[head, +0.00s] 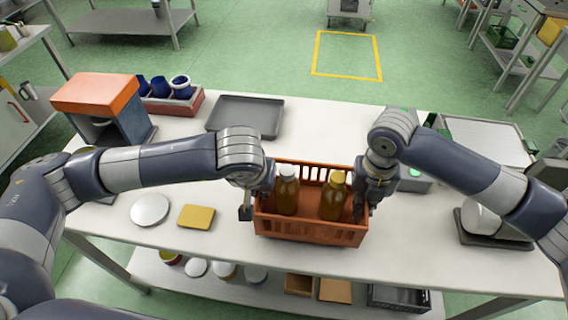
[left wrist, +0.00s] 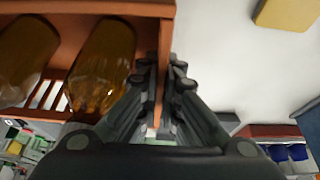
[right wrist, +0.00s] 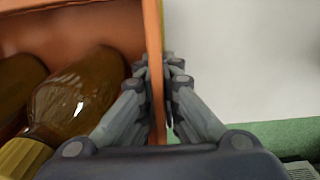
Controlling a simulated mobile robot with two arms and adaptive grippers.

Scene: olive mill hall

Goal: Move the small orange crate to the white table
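The small orange crate (head: 310,232) is at the front middle of the white table (head: 400,257). It is level and holds two amber bottles, one with a pale cap (head: 288,193) and one with a yellow cap (head: 333,199). I cannot tell whether its base touches the table top. My left gripper (head: 262,192) is at the crate's left end, its fingers on both sides of the end wall, as the left wrist view (left wrist: 165,76) shows. My right gripper (head: 364,196) is shut on the opposite end wall, seen in the right wrist view (right wrist: 160,75).
On the table are a yellow block (head: 197,216), a white disc (head: 150,209), a grey tray (head: 245,115), an orange-topped machine (head: 97,93) and a red holder with blue cups (head: 172,103). A scale (head: 490,225) stands at right. The lower shelf holds jars and boxes.

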